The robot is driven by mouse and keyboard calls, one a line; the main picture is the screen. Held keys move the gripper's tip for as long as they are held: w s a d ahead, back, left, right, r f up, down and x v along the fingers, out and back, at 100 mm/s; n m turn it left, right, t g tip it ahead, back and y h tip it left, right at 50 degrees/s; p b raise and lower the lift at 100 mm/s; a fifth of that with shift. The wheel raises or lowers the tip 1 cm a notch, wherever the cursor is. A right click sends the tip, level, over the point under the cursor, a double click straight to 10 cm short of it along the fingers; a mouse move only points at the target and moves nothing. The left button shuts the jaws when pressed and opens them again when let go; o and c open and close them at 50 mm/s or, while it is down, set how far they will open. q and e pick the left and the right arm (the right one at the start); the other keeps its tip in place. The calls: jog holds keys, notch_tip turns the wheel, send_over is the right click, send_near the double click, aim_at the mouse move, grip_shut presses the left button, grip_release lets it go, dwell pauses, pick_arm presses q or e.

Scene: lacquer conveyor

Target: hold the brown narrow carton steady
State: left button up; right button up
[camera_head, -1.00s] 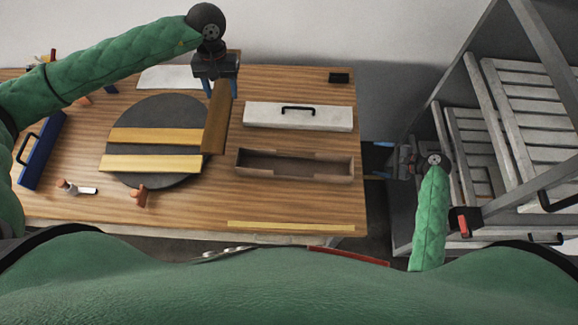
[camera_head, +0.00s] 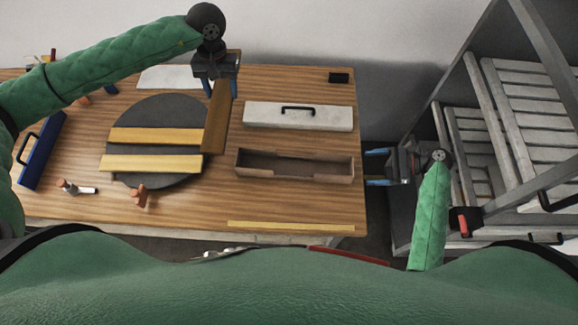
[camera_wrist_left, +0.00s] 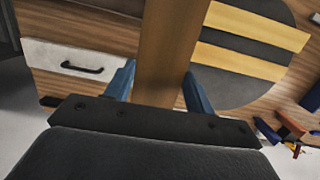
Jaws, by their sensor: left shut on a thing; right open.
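The brown narrow carton (camera_head: 216,117) is a long, plain brown piece, tilted in the head view over the right edge of the dark round disc. My left gripper (camera_head: 222,88) is shut on its far end. In the left wrist view the carton (camera_wrist_left: 168,50) runs between the two blue fingers of the left gripper (camera_wrist_left: 158,88). Whether its near end touches the disc, I cannot tell. My right gripper (camera_head: 377,167) is open and empty, just beyond the table's right edge.
The dark disc (camera_head: 170,146) bears two yellow strips (camera_head: 150,163). To its right are an open brown tray (camera_head: 295,165) and a white lid (camera_head: 298,116) with a black handle. A blue handled piece (camera_head: 42,150) lies at left. A slatted rack (camera_head: 530,105) stands at right.

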jog(key=shift+x, duration=4.1)
jog(key=c, duration=0.7)
